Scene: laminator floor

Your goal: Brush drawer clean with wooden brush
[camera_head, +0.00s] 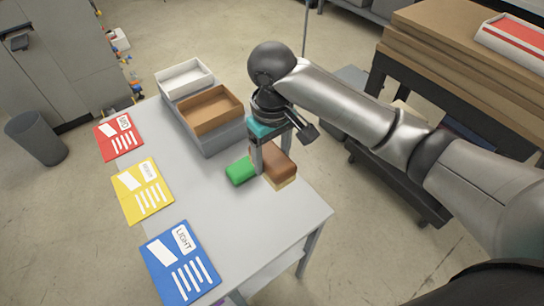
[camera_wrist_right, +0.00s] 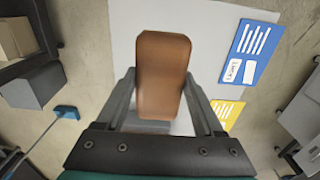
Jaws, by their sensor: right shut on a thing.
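A brown wooden brush (camera_head: 281,168) with a pale underside is at the right edge of the grey table (camera_head: 215,205). My right gripper (camera_head: 270,158) reaches down from above and is shut on it. In the right wrist view the brush's brown top (camera_wrist_right: 162,75) shows between the two fingers (camera_wrist_right: 160,105). I cannot tell whether its bristles touch the table. A grey drawer-like box (camera_head: 215,138) with a brown open tray (camera_head: 210,110) on top stands at the table's back, beside a white-topped box (camera_head: 185,77). My left gripper is not in view.
A green block (camera_head: 241,171) lies just left of the brush. Red (camera_head: 119,137), yellow (camera_head: 142,190) and blue (camera_head: 181,263) cards line the table's left edge. The table's middle is clear. A dark rack with brown boards (camera_head: 445,55) stands to the right, a bin (camera_head: 37,138) to the left.

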